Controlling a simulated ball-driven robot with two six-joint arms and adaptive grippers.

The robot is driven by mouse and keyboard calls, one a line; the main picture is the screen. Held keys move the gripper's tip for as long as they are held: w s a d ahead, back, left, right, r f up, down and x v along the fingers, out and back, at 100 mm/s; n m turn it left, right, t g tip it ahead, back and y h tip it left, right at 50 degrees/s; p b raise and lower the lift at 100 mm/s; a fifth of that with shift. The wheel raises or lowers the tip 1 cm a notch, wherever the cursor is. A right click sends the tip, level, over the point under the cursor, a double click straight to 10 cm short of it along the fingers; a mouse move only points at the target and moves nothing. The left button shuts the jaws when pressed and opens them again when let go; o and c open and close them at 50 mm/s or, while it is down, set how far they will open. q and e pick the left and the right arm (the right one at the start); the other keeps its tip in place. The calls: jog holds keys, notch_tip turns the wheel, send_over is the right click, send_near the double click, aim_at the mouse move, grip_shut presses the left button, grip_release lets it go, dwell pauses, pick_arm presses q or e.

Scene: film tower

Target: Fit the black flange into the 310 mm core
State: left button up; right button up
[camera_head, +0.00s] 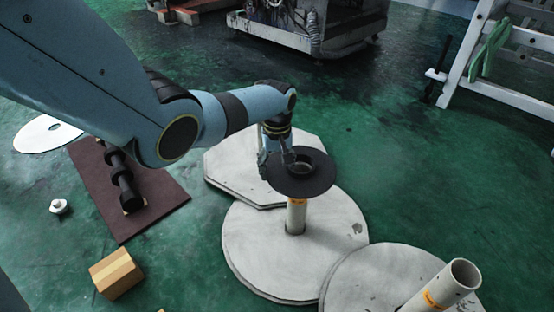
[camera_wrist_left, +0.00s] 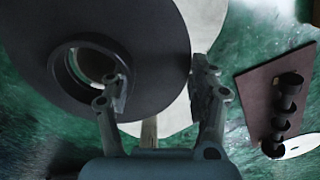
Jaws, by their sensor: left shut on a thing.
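The black flange (camera_head: 300,188), a wide disc with a raised collar round its hole, is held roughly level above a pale upright core (camera_head: 296,217) with an orange label. The flange hides the core's top, so I cannot tell whether they touch. The label is too small to read. My left gripper (camera_head: 277,160) is shut on the flange at its left side. In the left wrist view the flange (camera_wrist_left: 150,40) fills the upper left; one finger is at the collar's hole, the other by the outer rim. My right gripper is not in view.
The core stands on a pale round plate (camera_head: 255,255). Another labelled tube (camera_head: 445,285) leans or stands at lower right on a second plate (camera_head: 350,285). A brown mat (camera_head: 165,190) with black dumbbell-like parts (camera_head: 122,180), a cardboard box (camera_head: 115,273) and a white nut (camera_head: 59,206) lie left.

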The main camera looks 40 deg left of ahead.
pick_arm(q)
jog(key=shift+f, duration=0.2)
jog(key=o, duration=1.3)
jog(key=shift+o, duration=0.2)
notch_tip(320, 180, up, 12)
